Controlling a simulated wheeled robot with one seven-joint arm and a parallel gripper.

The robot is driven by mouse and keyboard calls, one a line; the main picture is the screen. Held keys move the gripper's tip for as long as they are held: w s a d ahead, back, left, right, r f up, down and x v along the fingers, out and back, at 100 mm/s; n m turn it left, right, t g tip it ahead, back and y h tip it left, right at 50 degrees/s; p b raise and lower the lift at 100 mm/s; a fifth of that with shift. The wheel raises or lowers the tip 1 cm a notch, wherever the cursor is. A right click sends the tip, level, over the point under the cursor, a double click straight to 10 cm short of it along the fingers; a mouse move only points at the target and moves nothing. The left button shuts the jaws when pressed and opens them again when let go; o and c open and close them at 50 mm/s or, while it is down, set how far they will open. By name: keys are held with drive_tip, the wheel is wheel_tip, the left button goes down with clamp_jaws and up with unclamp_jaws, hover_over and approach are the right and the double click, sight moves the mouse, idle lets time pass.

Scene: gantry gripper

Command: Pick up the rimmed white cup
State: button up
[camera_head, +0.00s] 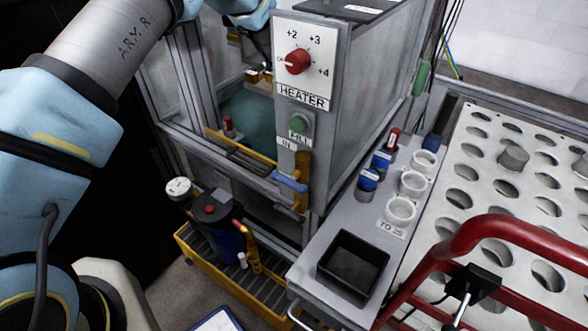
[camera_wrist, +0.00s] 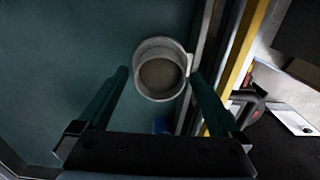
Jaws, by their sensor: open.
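In the wrist view a pale, round, rimmed cup (camera_wrist: 160,72) stands on a teal floor, seen from above, with a brownish-grey inside. My gripper (camera_wrist: 159,73) is open, with one dark green finger to the left of the cup and one to the right. The right fingertip appears very close to the cup's right side; I cannot tell whether it touches or how far above the cup the tips are. In the head view this cup cannot be made out, and the heater panel (camera_head: 305,62) hides part of the enclosure.
A yellow rail (camera_wrist: 243,60) runs along the right of the teal floor. In the head view, several white cups (camera_head: 413,184) sit beside a black tray (camera_head: 352,266) outside the enclosure. A red tubular handle (camera_head: 497,228) crosses a white perforated rack (camera_head: 470,150).

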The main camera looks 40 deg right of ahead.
drive_tip(key=shift+f, duration=0.9)
drive_tip(key=shift+r, duration=0.1)
drive_tip(key=c, duration=1.4)
